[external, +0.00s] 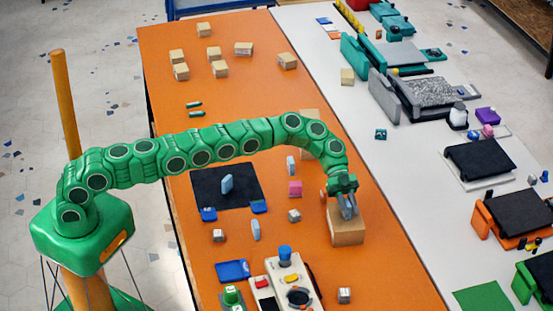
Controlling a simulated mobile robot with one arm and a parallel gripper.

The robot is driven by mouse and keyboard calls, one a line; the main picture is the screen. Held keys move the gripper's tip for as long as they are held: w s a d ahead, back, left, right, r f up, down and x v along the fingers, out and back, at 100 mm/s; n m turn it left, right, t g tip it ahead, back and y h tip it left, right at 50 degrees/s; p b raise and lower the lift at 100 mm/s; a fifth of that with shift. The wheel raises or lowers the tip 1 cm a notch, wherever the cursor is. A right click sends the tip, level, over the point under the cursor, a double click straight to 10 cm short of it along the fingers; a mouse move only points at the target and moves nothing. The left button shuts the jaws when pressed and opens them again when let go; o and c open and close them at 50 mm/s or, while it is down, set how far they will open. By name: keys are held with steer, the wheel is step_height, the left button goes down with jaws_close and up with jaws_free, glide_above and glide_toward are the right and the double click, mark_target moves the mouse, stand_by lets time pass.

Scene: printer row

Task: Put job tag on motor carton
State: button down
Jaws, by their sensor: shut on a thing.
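My gripper (348,208) is at the far end of my green arm, pointing down over a brown carton (347,234) near the right side of the orange table. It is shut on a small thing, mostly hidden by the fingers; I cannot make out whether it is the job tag. The fingertips are at or just above the carton's top; contact cannot be told. No label is readable to confirm this as the motor carton. Another flat brown box (309,118) is partly hidden behind my arm.
Small pale blue pieces stand on and near a black mat (208,193). A control panel (287,285) is at the front. Several small boxes sit at the back. Printers (480,160) line the white counter.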

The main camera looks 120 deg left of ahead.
mark_target(347, 202)
steer(key=shift+f, duration=0.15)
steer(key=c, duration=1)
jaws_free()
steer(key=shift+r, duration=0.2)
steer(key=shift+v, duration=3.75)
